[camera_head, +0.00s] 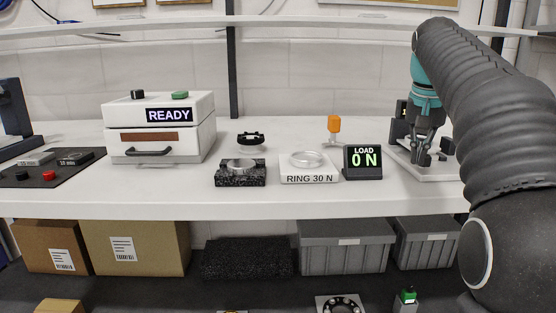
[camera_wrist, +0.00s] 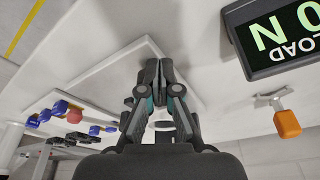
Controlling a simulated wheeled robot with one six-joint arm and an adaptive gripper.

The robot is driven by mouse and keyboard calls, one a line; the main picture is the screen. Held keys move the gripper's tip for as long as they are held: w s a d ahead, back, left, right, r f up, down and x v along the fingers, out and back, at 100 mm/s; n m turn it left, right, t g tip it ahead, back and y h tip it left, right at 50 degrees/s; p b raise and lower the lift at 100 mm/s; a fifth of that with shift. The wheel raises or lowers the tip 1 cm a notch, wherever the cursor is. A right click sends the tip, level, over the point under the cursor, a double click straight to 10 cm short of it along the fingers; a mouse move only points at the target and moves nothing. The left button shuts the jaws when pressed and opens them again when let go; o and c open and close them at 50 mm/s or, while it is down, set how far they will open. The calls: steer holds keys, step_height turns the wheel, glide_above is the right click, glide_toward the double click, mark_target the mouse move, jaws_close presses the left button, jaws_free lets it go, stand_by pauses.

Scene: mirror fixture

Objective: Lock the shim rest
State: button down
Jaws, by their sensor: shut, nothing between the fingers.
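My gripper (camera_head: 422,157) is at the right of the bench, pointing down, shut and empty. It is over or beside a pale base plate (camera_head: 432,174) that carries a dark upright fixture (camera_head: 399,127), partly hidden behind my gripper and arm. In the wrist view my gripper (camera_wrist: 158,66) has its fingers together in front of the pale plate (camera_wrist: 95,72). I cannot tell whether the fingertips touch it. No part is labelled as the shim rest, and I cannot tell which part is its lock. An orange-topped lever or knob (camera_head: 334,125) stands left of the plate; it also shows in the wrist view (camera_wrist: 287,124).
A load display (camera_head: 363,161) reads 0 N. Blue and red pieces (camera_wrist: 60,107) show at left in the wrist view.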

steer(key=shift+a, duration=0.1)
steer(key=shift+s+a, duration=0.15)
steer(key=shift+s, duration=0.1)
steer(key=w+v, duration=0.1)
steer(key=v, duration=0.4)
steer(key=shift+d+r, duration=0.25)
steer(key=shift+r, duration=0.3)
